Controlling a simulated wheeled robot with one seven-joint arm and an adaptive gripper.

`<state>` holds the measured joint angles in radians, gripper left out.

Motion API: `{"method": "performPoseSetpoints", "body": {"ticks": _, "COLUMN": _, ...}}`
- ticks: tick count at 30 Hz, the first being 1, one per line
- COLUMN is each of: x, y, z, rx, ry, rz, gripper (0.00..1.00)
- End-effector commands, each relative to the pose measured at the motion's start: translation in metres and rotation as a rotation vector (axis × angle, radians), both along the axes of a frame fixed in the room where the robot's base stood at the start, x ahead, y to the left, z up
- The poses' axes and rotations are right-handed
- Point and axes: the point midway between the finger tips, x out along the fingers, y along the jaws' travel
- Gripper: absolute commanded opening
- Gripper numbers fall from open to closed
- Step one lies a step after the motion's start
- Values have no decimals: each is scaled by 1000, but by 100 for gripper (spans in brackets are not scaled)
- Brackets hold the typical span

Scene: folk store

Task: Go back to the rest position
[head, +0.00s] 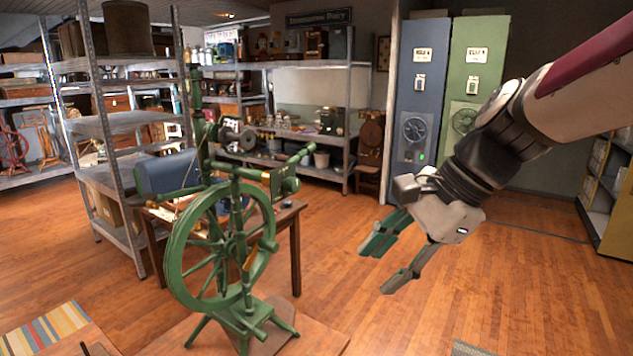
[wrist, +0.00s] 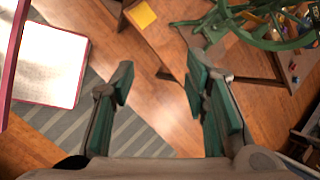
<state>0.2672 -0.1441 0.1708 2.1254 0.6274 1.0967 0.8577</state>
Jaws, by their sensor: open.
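My gripper (head: 388,262) hangs at the end of my arm on the right side of the head view, pointing down and to the left. Its fingers are spread apart with nothing between them. In the wrist view my gripper (wrist: 160,95) also shows open and empty, with wooden floor and a grey striped mat below it. A green spinning wheel (head: 215,250) stands to the left of my gripper, with a clear gap between them. Part of the green spinning wheel (wrist: 262,38) shows at the upper right of the wrist view.
A wooden table (head: 296,250) stands behind the wheel. Metal shelves (head: 122,122) fill the left and back. Blue (head: 418,90) and green (head: 475,75) cabinets stand behind my arm. A yellow shelf unit (head: 620,215) is at far right. The floor beneath my gripper is open.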

Motion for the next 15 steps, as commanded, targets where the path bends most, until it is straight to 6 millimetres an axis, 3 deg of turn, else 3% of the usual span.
{"method": "performPoseSetpoints", "body": {"ticks": 3, "x": -43, "y": -16, "z": -1, "rx": -197, "ry": -153, "rz": 225, "gripper": 42}}
{"method": "performPoseSetpoints", "body": {"ticks": 9, "x": -101, "y": -52, "z": -8, "rx": -513, "ry": -364, "rz": 625, "gripper": 42}}
{"method": "performPoseSetpoints", "body": {"ticks": 15, "x": -136, "y": -81, "z": -15, "rx": -741, "ry": -489, "rz": 936, "gripper": 42}}
